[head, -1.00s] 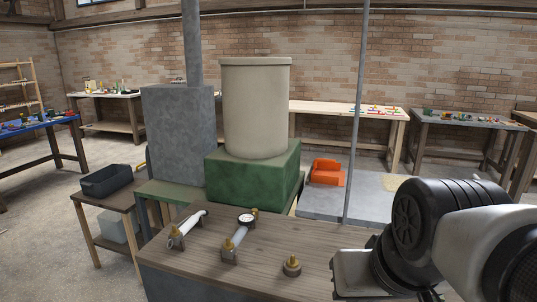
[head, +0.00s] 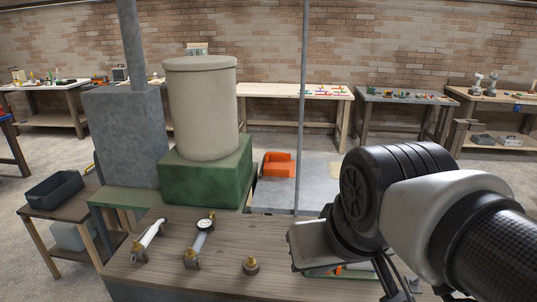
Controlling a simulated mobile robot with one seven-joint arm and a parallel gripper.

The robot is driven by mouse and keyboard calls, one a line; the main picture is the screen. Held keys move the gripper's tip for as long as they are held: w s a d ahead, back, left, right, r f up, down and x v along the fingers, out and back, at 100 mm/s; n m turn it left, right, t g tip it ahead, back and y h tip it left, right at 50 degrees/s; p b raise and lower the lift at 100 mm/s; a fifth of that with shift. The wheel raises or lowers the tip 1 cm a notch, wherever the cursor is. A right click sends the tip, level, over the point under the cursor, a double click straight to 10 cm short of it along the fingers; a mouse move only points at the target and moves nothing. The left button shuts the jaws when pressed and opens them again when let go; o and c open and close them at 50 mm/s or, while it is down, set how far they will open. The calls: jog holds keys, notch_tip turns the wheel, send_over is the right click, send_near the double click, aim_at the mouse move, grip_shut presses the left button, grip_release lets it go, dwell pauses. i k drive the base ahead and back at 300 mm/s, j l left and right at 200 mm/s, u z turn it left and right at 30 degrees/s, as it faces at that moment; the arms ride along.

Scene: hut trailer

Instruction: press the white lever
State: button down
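The white lever (head: 152,234) is a slim white bar on a small bracket at the left of the wooden bench top (head: 230,238) in the head view. It lies tilted, its upper end pointing right and away from me. My arm's end (head: 325,245) is at the right of the bench, well apart from the lever. My gripper's fingers are not clearly seen, being hidden by the wrist housing, so I cannot tell whether they are open or shut.
Behind the bench are a green block (head: 205,187) with a beige cylinder (head: 203,110) and a thin vertical pole (head: 302,120). A side table with a dark bin (head: 55,188) is left.

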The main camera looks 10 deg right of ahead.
aim_at(414, 282)
jog(key=z, duration=1.35)
jog(key=i+l+z, duration=0.1)
jog(key=l+u, duration=0.45)
jog(key=l, duration=0.2)
jog(key=i+l+u, duration=0.25)
jog(key=l+u, duration=0.2)
jog(key=l, duration=0.2)
